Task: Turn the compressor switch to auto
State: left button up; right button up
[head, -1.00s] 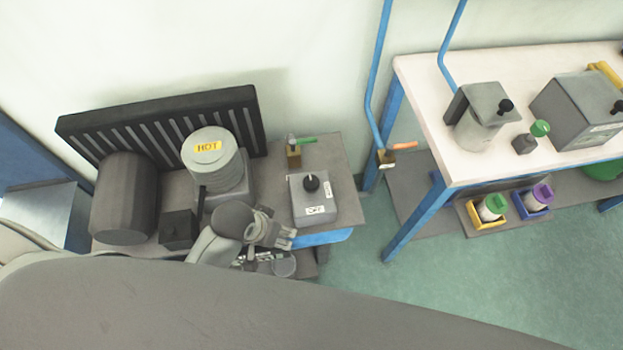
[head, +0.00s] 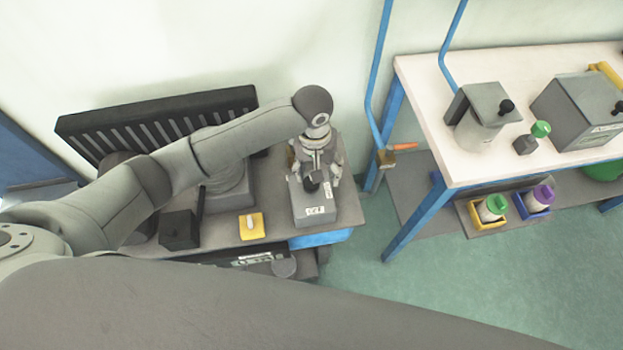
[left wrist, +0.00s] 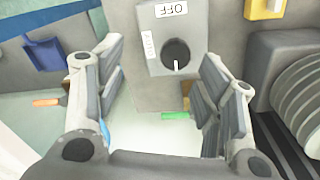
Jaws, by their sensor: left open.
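The compressor switch is a grey box (head: 315,208) with a black knob (head: 311,184), on the grey bench. In the left wrist view the knob (left wrist: 175,53) is round, and its white mark points down, away from the OFF label (left wrist: 171,9). A second small label (left wrist: 149,45) sits beside the knob, too small to read surely. My left gripper (head: 317,178) is over the box, pointing down. Its fingers are open, one on either side of the knob, with a gap around it; I cannot tell their exact height. My right gripper is not in view.
A brass valve with a green handle (left wrist: 175,115) is near the box. A yellow block (head: 251,226) and a black box (head: 179,230) are left of it. A black finned panel (head: 100,137) stands behind. A white-topped table (head: 430,100) is at right.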

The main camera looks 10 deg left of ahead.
aim_at(311, 187)
pick_arm(q)
jog(key=shift+n+y, duration=0.4)
jog(key=shift+n, duration=0.2)
jog(key=f, duration=0.3)
jog(key=w+a+f, duration=0.1)
jog(key=f, duration=0.2)
jog(key=w+a+f, duration=0.1)
jog(key=f, duration=0.3)
jog(key=shift+a, duration=0.1)
jog(key=shift+c, duration=0.2)
jog(key=shift+p, duration=0.3)
jog(key=c, duration=1)
